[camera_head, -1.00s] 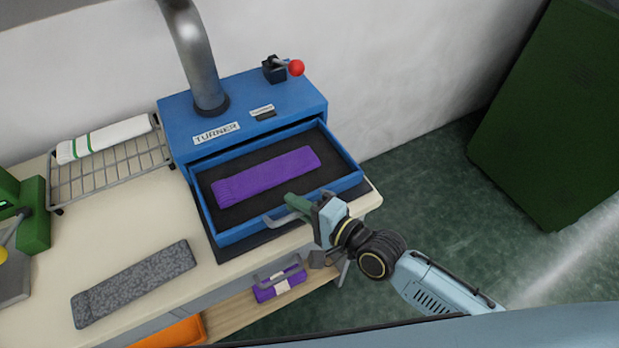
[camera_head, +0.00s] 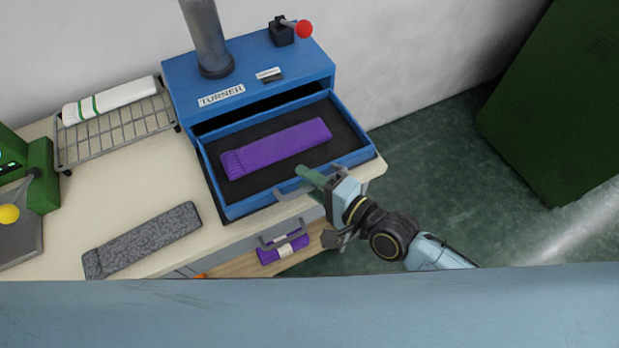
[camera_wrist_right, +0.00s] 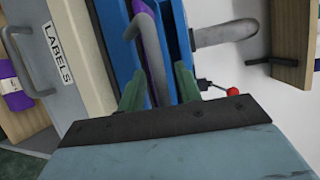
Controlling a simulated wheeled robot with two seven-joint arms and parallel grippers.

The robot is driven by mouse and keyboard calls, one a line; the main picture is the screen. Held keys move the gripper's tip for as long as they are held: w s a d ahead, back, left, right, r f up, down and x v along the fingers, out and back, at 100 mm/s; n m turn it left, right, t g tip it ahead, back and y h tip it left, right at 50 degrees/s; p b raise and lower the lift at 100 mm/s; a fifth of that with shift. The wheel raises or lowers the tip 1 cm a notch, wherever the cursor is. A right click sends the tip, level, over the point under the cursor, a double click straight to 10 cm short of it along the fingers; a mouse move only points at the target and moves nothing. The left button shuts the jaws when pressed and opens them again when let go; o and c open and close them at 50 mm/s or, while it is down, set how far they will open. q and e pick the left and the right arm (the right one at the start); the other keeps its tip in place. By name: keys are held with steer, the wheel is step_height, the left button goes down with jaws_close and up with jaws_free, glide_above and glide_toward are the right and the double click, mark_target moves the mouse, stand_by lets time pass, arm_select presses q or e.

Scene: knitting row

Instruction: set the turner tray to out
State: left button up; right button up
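The blue turner (camera_head: 255,62) stands at the back of the bench, its TURNER label facing me. Its blue tray (camera_head: 367,152) with a dark bed is drawn well out of the front, with a dark gap behind it. A purple knitted piece (camera_head: 277,149) lies flat in the tray. My right gripper (camera_head: 310,178) is at the tray's front edge. My left gripper is not in view.
A grey knitted piece (camera_head: 143,241) lies on the bench. A red-knobbed lever (camera_head: 304,29) tops the turner. A purple bundle (camera_head: 283,249) sits below the bench. A green cabinet (camera_head: 553,105) stands right.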

steer(key=shift+w, duration=0.15)
steer(key=v, duration=1.3)
steer(key=shift+d, duration=0.1)
steer(key=d+f+n+g+h+b, duration=0.1)
steer(key=d+f+n+h, duration=0.3)
steer(key=f, duration=0.6)
steer(key=d+f+g+h, duration=0.15)
steer(key=d+f, duration=0.35)
steer(key=f, duration=0.5)
steer(key=d+f+n+h+b, duration=0.1)
steer(key=d+f+n+h, duration=0.3)
steer(key=f, duration=0.6)
steer(key=s+f+n+g, duration=0.1)
steer(key=s+f+g, duration=0.1)
steer(key=s+f, duration=0.3)
steer(key=s+f+n+g+h+b, duration=0.1)
steer(key=s+f, duration=0.4)
steer(key=s, duration=0.6)
steer(key=s+f+n+g+h, duration=0.1)
steer(key=s+f+g, duration=0.3)
steer(key=s, duration=0.5)
step_height(320, 180, down, 2)
steer(key=shift+d+f+n, duration=0.1)
steer(key=shift+d+n, duration=0.35)
steer(key=shift+n, duration=0.05)
